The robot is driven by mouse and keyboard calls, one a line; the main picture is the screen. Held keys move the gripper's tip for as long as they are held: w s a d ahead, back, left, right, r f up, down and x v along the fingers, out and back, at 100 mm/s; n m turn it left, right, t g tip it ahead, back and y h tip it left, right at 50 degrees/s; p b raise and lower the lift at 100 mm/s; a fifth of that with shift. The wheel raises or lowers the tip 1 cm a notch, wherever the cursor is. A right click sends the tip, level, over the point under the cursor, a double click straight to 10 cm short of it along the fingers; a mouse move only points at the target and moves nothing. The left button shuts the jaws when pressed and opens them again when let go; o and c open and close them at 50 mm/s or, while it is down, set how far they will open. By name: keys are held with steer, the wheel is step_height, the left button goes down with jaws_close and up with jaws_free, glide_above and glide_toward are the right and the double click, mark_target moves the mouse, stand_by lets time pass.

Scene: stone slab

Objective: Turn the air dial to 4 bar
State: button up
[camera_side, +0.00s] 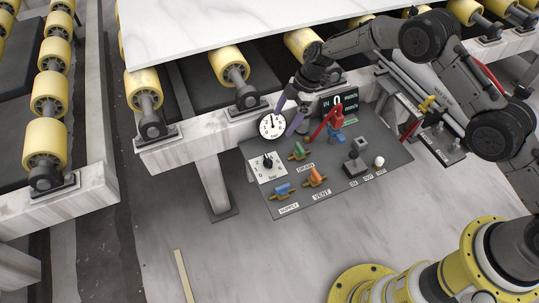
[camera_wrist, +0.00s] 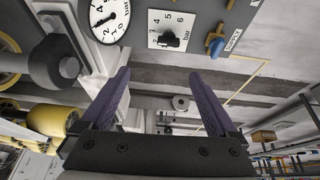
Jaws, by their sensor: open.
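The air dial (camera_side: 267,162) is a black knob on a white plate marked "bar", at the left of the dark control panel. It also shows near the top of the wrist view (camera_wrist: 170,39), with numbers around it; I cannot read its setting surely. A round white pressure gauge (camera_side: 271,125) sits just behind the dial and is cut off at the top of the wrist view (camera_wrist: 108,17). My gripper (camera_side: 287,117) has purple fingers, spread apart with nothing between them. It is over the panel's back edge by the gauge, apart from the dial.
A sign (camera_side: 338,103) stands behind. Yellow rollers and a pale slab lie beyond.

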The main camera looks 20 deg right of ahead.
mark_target(268, 159)
steer(key=x, duration=0.5)
steer(key=s+x, duration=0.1)
steer(key=x, duration=1)
steer(key=shift+s+d+f, duration=0.1)
steer(key=shift+s+d, duration=0.25)
steer(key=c, duration=1.4)
